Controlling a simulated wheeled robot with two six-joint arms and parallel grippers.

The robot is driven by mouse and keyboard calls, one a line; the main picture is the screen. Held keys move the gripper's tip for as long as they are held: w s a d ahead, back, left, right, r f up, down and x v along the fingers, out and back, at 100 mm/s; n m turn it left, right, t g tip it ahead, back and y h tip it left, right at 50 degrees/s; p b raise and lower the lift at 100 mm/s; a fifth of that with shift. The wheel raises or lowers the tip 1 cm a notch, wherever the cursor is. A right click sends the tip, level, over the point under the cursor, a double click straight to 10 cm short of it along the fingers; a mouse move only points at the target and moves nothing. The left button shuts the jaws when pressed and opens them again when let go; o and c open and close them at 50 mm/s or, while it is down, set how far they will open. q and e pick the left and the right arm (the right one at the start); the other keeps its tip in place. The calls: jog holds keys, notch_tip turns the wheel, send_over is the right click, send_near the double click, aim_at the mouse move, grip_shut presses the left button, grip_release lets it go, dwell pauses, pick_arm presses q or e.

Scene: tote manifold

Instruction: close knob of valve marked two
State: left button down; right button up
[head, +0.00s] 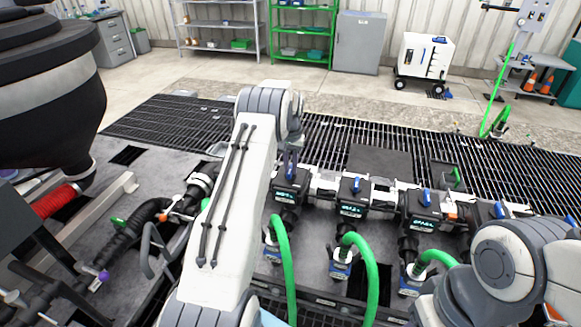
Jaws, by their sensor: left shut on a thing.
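A row of black valve boxes with blue knobs and green-lit labels runs across the middle of the head view; the label numbers are too small to read. My left arm reaches up from the bottom, and its gripper (290,154) points down at the leftmost visible valve (290,188). It is shut on that valve's blue knob (289,172), which is mostly hidden by the fingers. Other blue knobs show on the middle valve (357,185), the one right of it (427,197) and the far right one (500,210). My right arm shows at lower right; its gripper is out of view.
Green hoses (283,262) arch up in front of the valves from blue-collared fittings. A black corrugated hose (132,228) and pipes lie at left. A large dark vessel (50,100) stands upper left. Dark floor grating (400,140) behind the valves is mostly clear.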

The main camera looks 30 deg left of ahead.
aim_at(290, 169)
pick_arm(q)
jog(key=shift+r+m, duration=0.1)
jog(key=shift+m, duration=0.4)
jog(key=c, duration=0.8)
grip_release()
notch_tip(290, 169, up, 10)
jog(key=shift+r+b, duration=0.2)
jog(key=shift+b, duration=0.7)
